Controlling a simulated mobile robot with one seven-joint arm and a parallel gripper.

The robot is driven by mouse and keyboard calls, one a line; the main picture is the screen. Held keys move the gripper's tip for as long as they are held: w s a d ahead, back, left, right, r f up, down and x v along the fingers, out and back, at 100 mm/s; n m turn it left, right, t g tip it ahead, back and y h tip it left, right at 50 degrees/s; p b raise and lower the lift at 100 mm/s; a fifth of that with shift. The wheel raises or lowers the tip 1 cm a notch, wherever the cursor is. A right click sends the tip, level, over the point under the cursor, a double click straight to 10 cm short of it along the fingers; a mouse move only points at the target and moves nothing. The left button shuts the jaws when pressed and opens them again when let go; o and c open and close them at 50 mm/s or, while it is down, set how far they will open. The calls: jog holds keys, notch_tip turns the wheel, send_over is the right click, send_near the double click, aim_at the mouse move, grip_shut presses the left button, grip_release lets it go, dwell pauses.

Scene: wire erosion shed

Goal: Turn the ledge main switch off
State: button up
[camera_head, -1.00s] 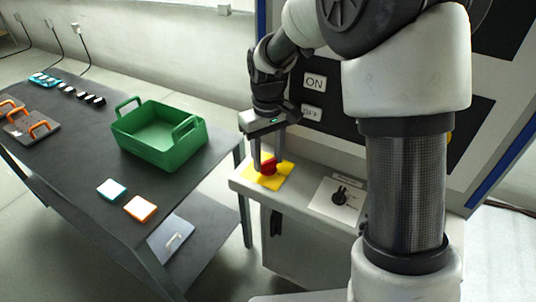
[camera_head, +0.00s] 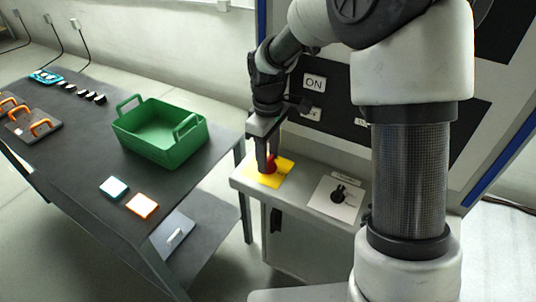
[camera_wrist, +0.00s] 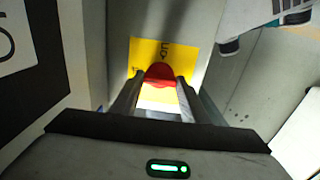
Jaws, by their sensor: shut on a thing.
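The ledge main switch is a red knob (camera_wrist: 160,72) on a yellow plate (camera_wrist: 147,50). In the head view the yellow plate (camera_head: 283,178) lies on the left part of the grey ledge, and the red knob (camera_head: 271,165) is partly hidden by my fingers. My gripper (camera_wrist: 158,92) comes down from above and is shut on the red knob, one finger on each side of it. In the head view my gripper (camera_head: 267,166) stands over the plate. The lettering on the plate is too small to read surely.
A black rotary knob (camera_head: 339,193) on a white plate sits to the right on the same ledge (camera_head: 310,172). An ON label (camera_head: 314,83) is on the panel behind. A dark table (camera_head: 75,165) with a green crate (camera_head: 163,155) stands at the left.

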aim_at(269, 159)
dwell(0.3)
jog(key=o, duration=1.1)
jog(key=shift+c, duration=0.2)
notch_tip(269, 159, up, 17)
jog(key=p, duration=0.1)
jog(key=shift+r, duration=0.2)
jog(key=s+d+r+m+t+p, duration=0.1)
jog(key=s+d+m, duration=0.3)
jog(key=s, duration=0.6)
jog(key=s+d+r+m+t+p, duration=0.2)
jog(key=s+m, duration=0.5)
jog(key=s, duration=0.4)
jog(key=d+r+t, duration=0.1)
jog(key=d+t, duration=0.1)
jog(key=d, duration=0.1)
jog(key=shift+s+d+r+t, duration=0.15)
jog(key=shift+s+d+t, duration=0.15)
